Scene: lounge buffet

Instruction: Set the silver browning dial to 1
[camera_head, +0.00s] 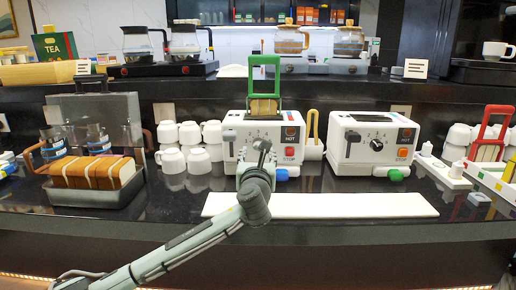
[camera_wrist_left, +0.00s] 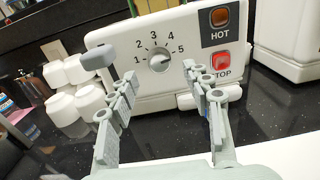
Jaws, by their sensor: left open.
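The silver browning dial (camera_wrist_left: 159,60) is on the front of the left white toaster (camera_wrist_left: 120,38), amid the numbers 1 to 5. Which number its mark points at is hard to read. My left gripper (camera_wrist_left: 158,82) is open and empty. Its fingers are spread below and to either side of the dial in the wrist view, with the dial between them and apparently untouched. In the head view the left gripper (camera_head: 262,150) is in front of the left toaster (camera_head: 231,128) and covers the dial area. My right gripper is not in view.
The right toaster (camera_head: 345,160) has a black dial (camera_head: 376,145). White cups (camera_head: 199,160) stand left of the left toaster. A white board (camera_head: 350,206) lies in front. A red HOT/STOP panel (camera_wrist_left: 221,58) and a grey lever (camera_wrist_left: 98,57) flank the silver dial. A bread loaf (camera_head: 85,172) sits at left.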

